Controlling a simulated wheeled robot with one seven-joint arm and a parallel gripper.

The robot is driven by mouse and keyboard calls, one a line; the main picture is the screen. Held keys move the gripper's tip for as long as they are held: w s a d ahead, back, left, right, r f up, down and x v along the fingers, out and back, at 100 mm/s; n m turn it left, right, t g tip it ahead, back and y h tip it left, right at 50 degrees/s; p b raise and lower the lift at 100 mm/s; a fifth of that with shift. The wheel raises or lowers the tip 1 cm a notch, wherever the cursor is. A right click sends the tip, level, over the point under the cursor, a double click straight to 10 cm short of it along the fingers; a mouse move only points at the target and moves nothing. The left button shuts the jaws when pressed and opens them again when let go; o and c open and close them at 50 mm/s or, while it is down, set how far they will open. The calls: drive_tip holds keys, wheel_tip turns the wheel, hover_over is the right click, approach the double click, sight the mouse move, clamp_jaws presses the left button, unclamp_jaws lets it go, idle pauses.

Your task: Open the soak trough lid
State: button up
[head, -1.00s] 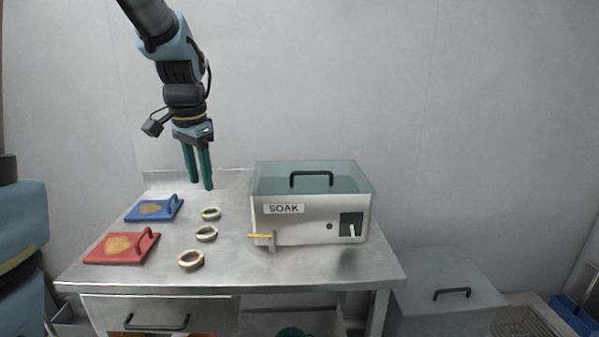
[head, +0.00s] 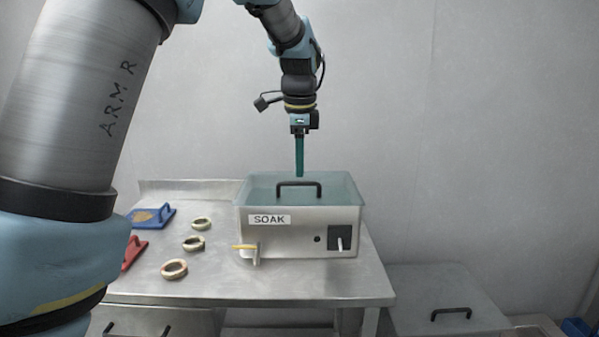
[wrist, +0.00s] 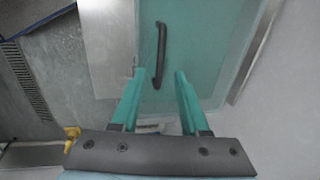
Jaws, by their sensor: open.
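The soak trough (head: 290,240) is a pale metal box labelled SOAK on the table. Its translucent teal lid (head: 258,190) lies closed on top, with a black bar handle (head: 300,184) near the front edge. My gripper (head: 299,174) points down above the lid, seen edge-on in the head view. In the wrist view my gripper (wrist: 158,72) is open and empty, its two green fingers apart. The handle (wrist: 160,52) shows ahead of and between the fingertips there; I cannot tell the exact gap in height.
Several rings, such as one ring (head: 174,268), lie left of the trough. A blue pad (head: 150,217) and a partly hidden red pad (head: 133,252) lie further left. A yellow-tipped lever (head: 244,247) sticks out at the trough's front left. The table (head: 300,287) is clear in front.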

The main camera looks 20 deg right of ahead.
sight(299, 198)
drive_tip(key=shift+w+d+f, duration=0.1)
drive_tip(key=shift+w+f, duration=0.05)
drive_tip(key=shift+f, duration=0.75)
drive_tip(key=shift+w+f, duration=0.15)
drive_tip(key=shift+f, duration=0.7)
clamp_jaws()
